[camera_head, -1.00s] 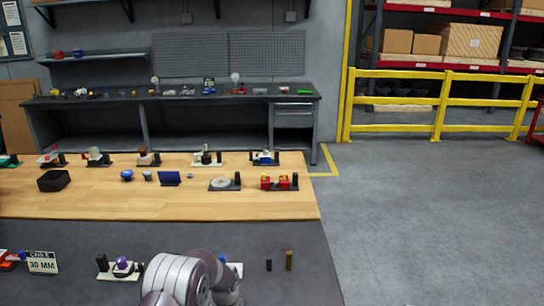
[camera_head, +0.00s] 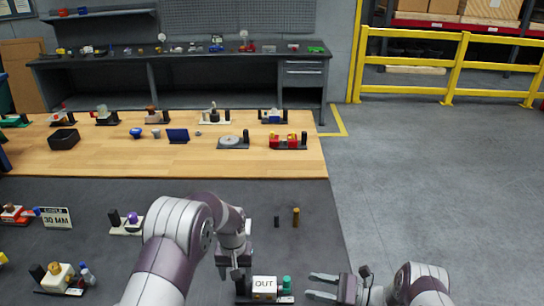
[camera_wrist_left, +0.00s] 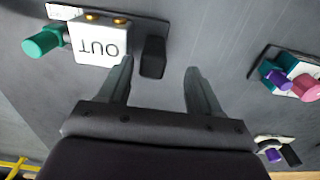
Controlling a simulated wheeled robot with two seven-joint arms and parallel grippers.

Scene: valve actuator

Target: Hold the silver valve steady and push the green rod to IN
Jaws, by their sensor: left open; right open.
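The valve is a pale box (camera_head: 264,285) marked OUT on a dark base at the near edge of the grey mat. Its green rod (camera_head: 287,283) sticks out on the right side. In the left wrist view the box (camera_wrist_left: 98,45) appears upside down with gold studs and the green rod (camera_wrist_left: 42,41). My left gripper (camera_head: 235,270) is open above and just left of the box, with a black upright block (camera_wrist_left: 152,57) beyond its fingertips. My right gripper (camera_head: 312,286) is open and empty, right of the green rod, its fingers pointing left and apart from the rod.
A device with a purple knob (camera_head: 131,221) and a white one with a blue-capped part (camera_head: 60,278) stand to the left. A wooden table area (camera_head: 90,160) with several devices lies farther back.

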